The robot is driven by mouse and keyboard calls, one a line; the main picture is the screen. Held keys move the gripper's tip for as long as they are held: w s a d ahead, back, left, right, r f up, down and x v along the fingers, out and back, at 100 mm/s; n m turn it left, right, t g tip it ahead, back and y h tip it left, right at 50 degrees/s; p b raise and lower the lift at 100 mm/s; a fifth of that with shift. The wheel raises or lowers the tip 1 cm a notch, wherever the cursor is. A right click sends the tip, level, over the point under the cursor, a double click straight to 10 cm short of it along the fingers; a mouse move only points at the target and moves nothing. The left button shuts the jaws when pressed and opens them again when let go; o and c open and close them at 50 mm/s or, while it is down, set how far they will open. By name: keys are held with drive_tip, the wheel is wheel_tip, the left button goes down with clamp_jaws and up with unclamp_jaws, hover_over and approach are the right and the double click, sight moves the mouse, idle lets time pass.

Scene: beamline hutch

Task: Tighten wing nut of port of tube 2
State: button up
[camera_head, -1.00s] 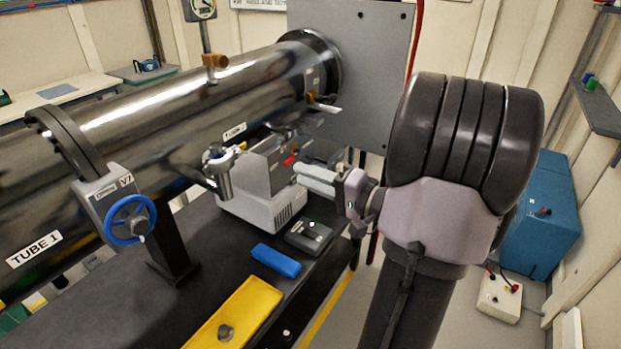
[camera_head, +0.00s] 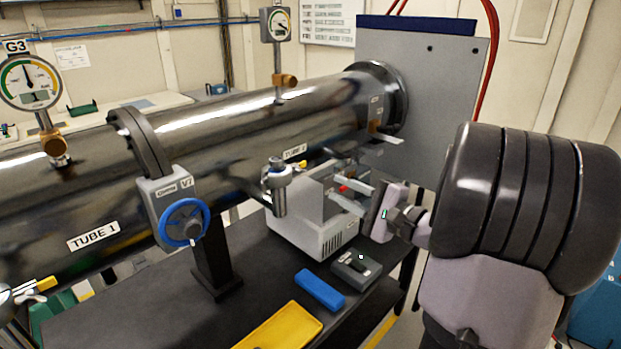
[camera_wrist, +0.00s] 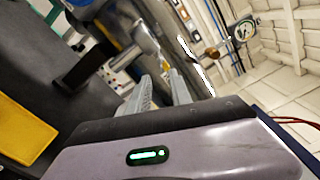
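Tube 2 (camera_head: 330,115) is the shiny steel pipe running to the grey wall plate, with its label above the port. The port of tube 2 (camera_head: 277,185) is a short metal stub with a clamp collar. A small yellow piece (camera_head: 301,165) shows beside the collar; I cannot tell if it is the wing nut. My gripper (camera_head: 350,192) is right of the port, apart from it, with its two pale fingers separated and nothing seen between them. In the wrist view the fingers (camera_wrist: 162,92) point toward a pale metal fitting (camera_wrist: 146,38), probably the port.
A white-grey box unit (camera_head: 310,225) stands behind and below the fingers. A dark handheld box (camera_head: 356,268), a blue block (camera_head: 320,289) and a yellow tray (camera_head: 282,330) lie on the black bench. Valve V7 (camera_head: 178,212) with its blue wheel is left of the port.

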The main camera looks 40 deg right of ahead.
sight(300, 170)
drive_tip(key=w, duration=1)
drive_tip(key=shift+w+a, duration=0.2)
drive_tip(key=shift+a, duration=0.2)
drive_tip(key=shift+c, duration=0.3)
clamp_jaws()
idle(0.3)
